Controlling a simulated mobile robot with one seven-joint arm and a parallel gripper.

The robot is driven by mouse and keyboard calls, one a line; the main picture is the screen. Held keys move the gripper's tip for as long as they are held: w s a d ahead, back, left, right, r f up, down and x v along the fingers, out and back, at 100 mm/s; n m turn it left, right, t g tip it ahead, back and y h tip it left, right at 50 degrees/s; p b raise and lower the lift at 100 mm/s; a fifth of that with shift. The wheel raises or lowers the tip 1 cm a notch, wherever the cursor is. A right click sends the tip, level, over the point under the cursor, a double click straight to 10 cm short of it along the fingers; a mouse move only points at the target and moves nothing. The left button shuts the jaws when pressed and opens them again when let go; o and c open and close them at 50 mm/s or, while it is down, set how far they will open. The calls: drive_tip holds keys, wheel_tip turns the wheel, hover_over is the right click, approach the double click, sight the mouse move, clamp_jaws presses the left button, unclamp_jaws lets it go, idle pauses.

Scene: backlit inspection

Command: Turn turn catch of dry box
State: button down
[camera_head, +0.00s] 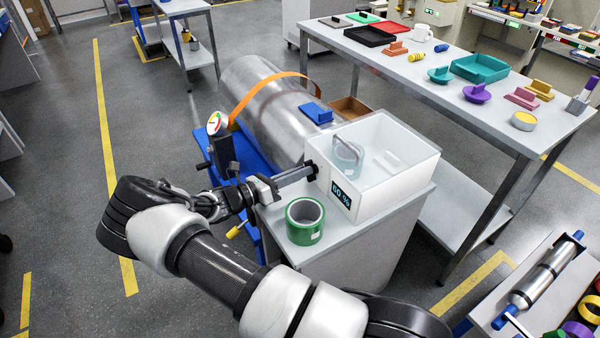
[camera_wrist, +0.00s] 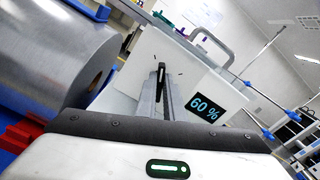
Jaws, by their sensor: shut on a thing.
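The dry box (camera_head: 385,180) is a white, see-through box on a grey cabinet top, with a grey loop handle (camera_head: 348,153) and a dark display (camera_head: 341,196). In the wrist view the display (camera_wrist: 205,108) reads 60 %. The turn catch (camera_wrist: 161,72) is a small dark piece on the box's near wall. My gripper (camera_head: 308,172) reaches the box's left side and is shut on the catch. In the wrist view my gripper's fingers (camera_wrist: 161,88) close around it, hiding part of it. The catch's exact angle is hard to tell.
A green tape roll (camera_head: 305,221) stands on the cabinet top (camera_head: 375,222) just in front of the box. A large metal cylinder (camera_head: 258,105) with an orange strap lies behind my gripper. A dial gauge (camera_head: 216,122) stands close to the left. A long table (camera_head: 455,85) with trays is behind.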

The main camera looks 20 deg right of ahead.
drive_tip(key=m, duration=0.5)
drive_tip(key=m+b, duration=0.1)
drive_tip(key=m, duration=0.1)
drive_tip(key=shift+s, duration=0.25)
drive_tip(key=m, duration=0.3)
drive_tip(key=m+b, duration=0.1)
drive_tip(key=m, duration=0.3)
drive_tip(key=shift+s+f, duration=0.1)
drive_tip(key=shift+s, duration=0.1)
drive_tip(key=c, duration=1.9)
unclamp_jaws()
drive_tip(key=shift+o, duration=0.2)
drive_tip(key=s+a+p, duration=0.1)
drive_tip(key=s+a, duration=0.2)
drive_tip(key=a, duration=1.4)
drive_tip(key=shift+s, duration=0.15)
